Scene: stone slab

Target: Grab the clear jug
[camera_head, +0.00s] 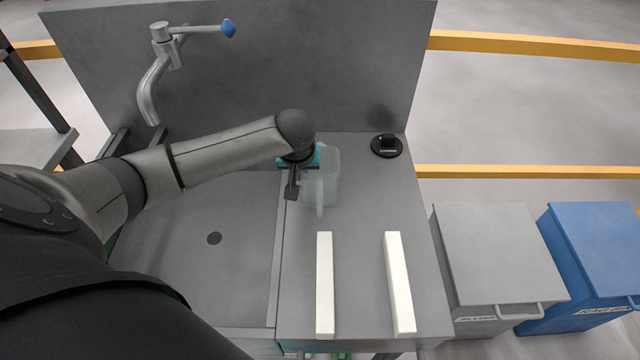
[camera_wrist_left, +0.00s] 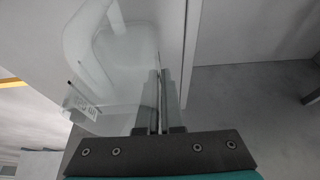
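The clear jug (camera_head: 327,177) stands on the grey worktop just right of the sink edge, with its handle side toward the front. It also shows in the left wrist view (camera_wrist_left: 118,55), left of the fingers, with a small printed label low on it. My left gripper (camera_head: 291,190) is at the jug's left side, pointing down. My right gripper is out of view.
Two white bars (camera_head: 325,285) (camera_head: 399,283) lie on the worktop in front of the jug. A black round fitting (camera_head: 387,146) is at the back right. The sink basin (camera_head: 180,270) lies left, below a tap (camera_head: 160,75). Grey (camera_head: 500,255) and blue (camera_head: 595,255) bins stand right.

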